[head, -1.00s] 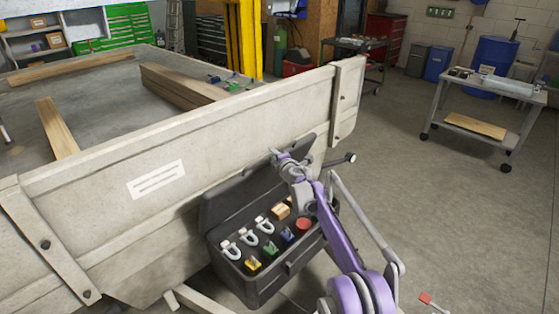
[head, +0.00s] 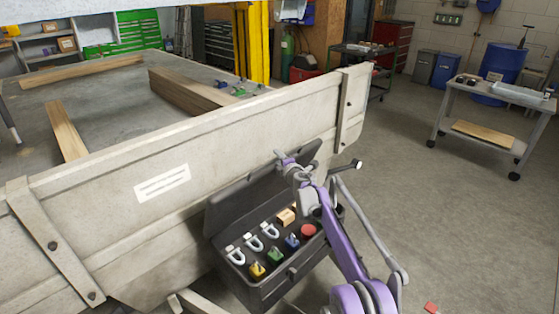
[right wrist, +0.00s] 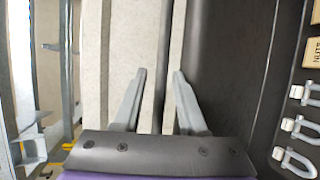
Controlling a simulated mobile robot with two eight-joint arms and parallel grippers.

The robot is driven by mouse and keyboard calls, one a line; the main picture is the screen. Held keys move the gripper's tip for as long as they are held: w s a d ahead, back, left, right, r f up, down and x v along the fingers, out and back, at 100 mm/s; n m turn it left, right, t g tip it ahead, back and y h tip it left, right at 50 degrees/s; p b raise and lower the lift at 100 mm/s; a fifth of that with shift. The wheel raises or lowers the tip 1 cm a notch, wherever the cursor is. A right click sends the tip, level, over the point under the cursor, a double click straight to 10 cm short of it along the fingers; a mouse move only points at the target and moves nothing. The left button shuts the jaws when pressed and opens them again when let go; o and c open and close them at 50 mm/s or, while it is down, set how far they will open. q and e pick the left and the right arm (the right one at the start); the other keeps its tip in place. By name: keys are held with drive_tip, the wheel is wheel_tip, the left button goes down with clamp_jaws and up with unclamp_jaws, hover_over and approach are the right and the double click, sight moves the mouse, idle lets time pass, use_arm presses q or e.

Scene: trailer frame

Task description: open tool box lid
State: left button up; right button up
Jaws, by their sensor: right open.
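The black tool box (head: 262,291) is mounted at the front of the trailer. Its lid (head: 240,195) stands raised, leaning back near the trailer panel. Inside are shackles (head: 253,242), coloured pieces (head: 275,255), a red round piece (head: 308,231) and a wooden block (head: 286,216). My right gripper (head: 284,158) is at the upper edge of the lid. In the right wrist view its fingers (right wrist: 158,75) are apart, with pale panel and a dark strip behind them. The dark lid also shows there (right wrist: 225,70). Whether the fingers touch the lid I cannot tell. My left gripper is out of view.
The pale trailer panel (head: 110,205) stands right behind the tool box. Timber beams (head: 185,88) lie on the trailer bed. A wheeled cart (head: 490,115) stands at the right.

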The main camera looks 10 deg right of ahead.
drive_tip(key=shift+s, duration=0.1)
drive_tip(key=b+v, duration=0.1)
drive_tip(key=v, duration=0.9)
drive_tip(key=shift+s, duration=0.3)
drive_tip(key=s+d+r+m+g+h+p, duration=0.1)
drive_tip(key=s+d+r+m+h+p, duration=0.1)
drive_tip(key=s+d+r+m, duration=0.3)
drive_tip(key=s+d+r+m+h+p, duration=0.1)
drive_tip(key=s+d+m+h, duration=0.2)
drive_tip(key=s, duration=0.4)
drive_tip(key=s+d+r+m+g+h+p, duration=0.1)
drive_tip(key=s+d+r+m+h+p, duration=0.1)
drive_tip(key=s+r+m, duration=0.4)
drive_tip(key=s+a+f+m+g+y+p, duration=0.1)
drive_tip(key=s+f, duration=0.4)
drive_tip(key=s, duration=0.6)
drive_tip(key=s+a+f+m+g+y+p, duration=0.1)
drive_tip(key=s+f+m+g, duration=0.3)
drive_tip(key=s, duration=0.7)
drive_tip(key=s+a+f+m+g+p, duration=0.2)
drive_tip(key=s+f, duration=0.3)
drive_tip(key=s, duration=0.6)
drive_tip(key=shift+s+f+m+g+y, duration=0.15)
drive_tip(key=shift+f+m+g+y, duration=0.25)
drive_tip(key=shift+g, duration=0.1)
